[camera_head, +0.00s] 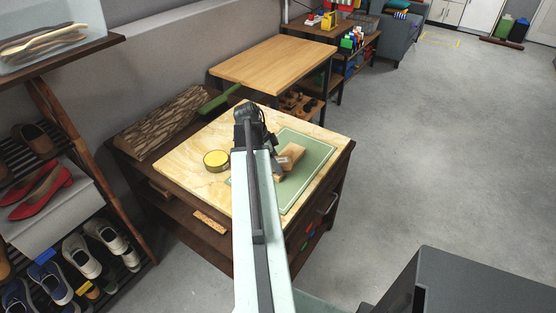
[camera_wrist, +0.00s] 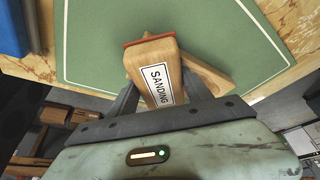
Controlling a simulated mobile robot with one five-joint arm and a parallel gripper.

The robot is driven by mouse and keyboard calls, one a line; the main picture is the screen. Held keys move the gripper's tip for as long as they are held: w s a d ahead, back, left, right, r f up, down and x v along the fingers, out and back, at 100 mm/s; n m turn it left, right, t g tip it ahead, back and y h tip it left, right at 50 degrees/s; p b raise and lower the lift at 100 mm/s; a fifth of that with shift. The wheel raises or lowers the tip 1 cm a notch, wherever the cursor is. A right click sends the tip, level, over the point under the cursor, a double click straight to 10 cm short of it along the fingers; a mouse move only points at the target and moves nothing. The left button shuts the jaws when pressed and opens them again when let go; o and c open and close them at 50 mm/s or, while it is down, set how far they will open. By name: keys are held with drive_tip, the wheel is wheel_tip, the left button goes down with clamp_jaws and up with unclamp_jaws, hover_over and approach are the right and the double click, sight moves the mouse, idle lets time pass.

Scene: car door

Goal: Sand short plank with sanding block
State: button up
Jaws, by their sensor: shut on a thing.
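The wooden sanding block (camera_wrist: 152,62) has a white label reading "SANDING" and a reddish edge at its far end. My gripper (camera_wrist: 160,92) is shut on it, with one dark finger on each side. The short plank (camera_wrist: 211,76) is pale wood and lies on the green mat beside the block, partly hidden behind it. In the head view the plank (camera_head: 293,151) shows on the mat just past my gripper (camera_head: 278,168). I cannot tell whether the block touches the plank.
The green mat (camera_head: 318,154) lies on a pale wooden workbench top (camera_head: 190,176). A round yellow tin (camera_head: 216,160) stands left of my arm. A green-handled tool (camera_head: 220,98) lies at the back by rough bark-like wood (camera_head: 165,122). Another wooden table (camera_head: 275,62) stands behind. Floor is clear on the right.

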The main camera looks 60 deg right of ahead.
sight(299, 146)
drive_tip(key=shift+w+a, duration=0.2)
drive_tip(key=shift+a, duration=1.05)
drive_tip(key=shift+f, duration=0.15)
drive_tip(key=shift+s+d, duration=0.15)
drive_tip(key=shift+d, duration=1.25)
drive_tip(key=shift+s+d, duration=0.2)
drive_tip(key=shift+d, duration=0.8)
drive_tip(key=shift+s+d, duration=0.2)
drive_tip(key=shift+d, duration=0.8)
drive_tip(key=shift+s+d+r, duration=0.1)
drive_tip(key=shift+s+d, duration=0.05)
drive_tip(key=shift+d, duration=0.9)
drive_tip(key=shift+s+d+r, duration=0.1)
drive_tip(key=shift+s+d, duration=0.05)
drive_tip(key=shift+d, duration=0.95)
drive_tip(key=shift+s+d+r, duration=0.1)
drive_tip(key=shift+s+d, duration=0.05)
drive_tip(key=shift+d, duration=0.9)
drive_tip(key=shift+s+d+f, duration=0.1)
drive_tip(key=shift+s+d, duration=0.1)
drive_tip(key=shift+d, duration=0.75)
drive_tip(key=shift+s+d+f, duration=0.1)
drive_tip(key=shift+s+d, duration=0.05)
drive_tip(key=shift+d, duration=0.75)
drive_tip(key=shift+r, duration=0.1)
